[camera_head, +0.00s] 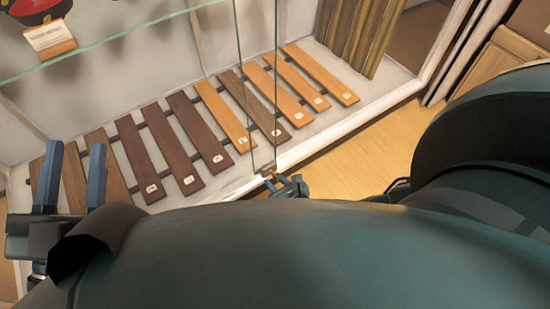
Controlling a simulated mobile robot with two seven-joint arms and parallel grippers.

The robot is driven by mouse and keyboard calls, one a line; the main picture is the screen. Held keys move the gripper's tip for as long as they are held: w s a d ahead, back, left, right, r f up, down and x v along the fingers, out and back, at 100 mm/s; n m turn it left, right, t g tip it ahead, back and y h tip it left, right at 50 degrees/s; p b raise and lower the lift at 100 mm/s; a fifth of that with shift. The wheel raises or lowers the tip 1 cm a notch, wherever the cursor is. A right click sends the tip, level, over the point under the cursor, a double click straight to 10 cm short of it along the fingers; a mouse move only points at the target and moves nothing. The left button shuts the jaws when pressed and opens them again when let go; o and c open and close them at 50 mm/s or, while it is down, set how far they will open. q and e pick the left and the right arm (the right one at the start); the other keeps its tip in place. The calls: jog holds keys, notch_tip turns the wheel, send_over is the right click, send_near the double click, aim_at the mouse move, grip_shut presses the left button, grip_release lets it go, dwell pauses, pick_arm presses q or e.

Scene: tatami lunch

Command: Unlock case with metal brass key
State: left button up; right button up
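The glass case (190,90) stands ahead, with two glass door panes meeting near the middle. A small metal lock (266,171) sits at the bottom of the panes where they meet. A small brass-coloured key (271,181) shows right at the lock, at the tips of my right gripper (281,184). That gripper appears shut on the key; whether the key is inside the lock is too small to tell. My own arm hides much of the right gripper. My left gripper (72,178) is open and empty at the left, its two fingers pointing up.
Inside the case, several wooden slats (215,115) with small labels lie on dark rails. A glass shelf (120,36) above bears a red and black bowl (38,8) and a label card (50,38). Pale wooden floor (360,160) shows at the right. My dark arm fills the foreground.

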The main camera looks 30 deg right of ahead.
jog(key=shift+w+r, duration=0.2)
jog(key=shift+w, duration=0.05)
